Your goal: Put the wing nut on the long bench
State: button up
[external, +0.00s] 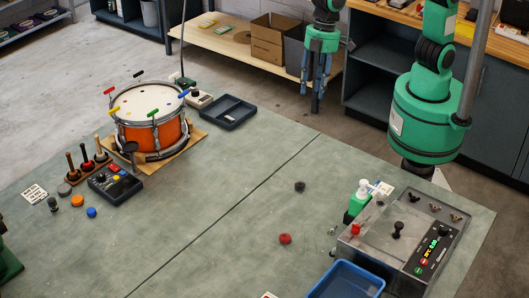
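Several small wing-nut-like pieces lie in a grey tray at the right end of the green work surface: a dark one (414,196), a brassy one (434,206) and another brassy one (456,217). They are too small to tell apart surely. A long, low wooden bench (222,40) stands at the back, holding boxes and small items. My gripper (316,108) hangs pointing down beyond the far edge of the work surface, in front of the bench's right end and well away from the small pieces. Its fingers look close together, but any gap or held thing is unclear.
An orange drum (152,116) stands on a wooden board at the left. A dark tray (228,113) lies beside it. A clear-topped machine (396,238), a green bottle (358,200) and a blue bin (346,282) crowd the right. The middle of the surface is mostly clear.

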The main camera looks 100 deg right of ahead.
jog(key=s+d+r+m+t, duration=0.1)
jog(key=s+d+r+m, duration=0.1)
jog(key=s+d+r, duration=0.6)
jog(key=s+d+r+m+t, duration=0.1)
jog(key=s+d, duration=0.2)
jog(key=d, duration=1)
jog(key=s+d+m+t, duration=0.1)
jog(key=s+d, duration=0.4)
jog(key=s, duration=0.3)
jog(key=s+d+f+m+t+h, duration=0.1)
jog(key=s+d, duration=0.5)
jog(key=s, duration=0.1)
jog(key=shift+s+d+f+m, duration=0.3)
jog(key=shift+s+m, duration=0.1)
jog(key=shift+w+r, duration=0.1)
jog(key=shift+w, duration=0.05)
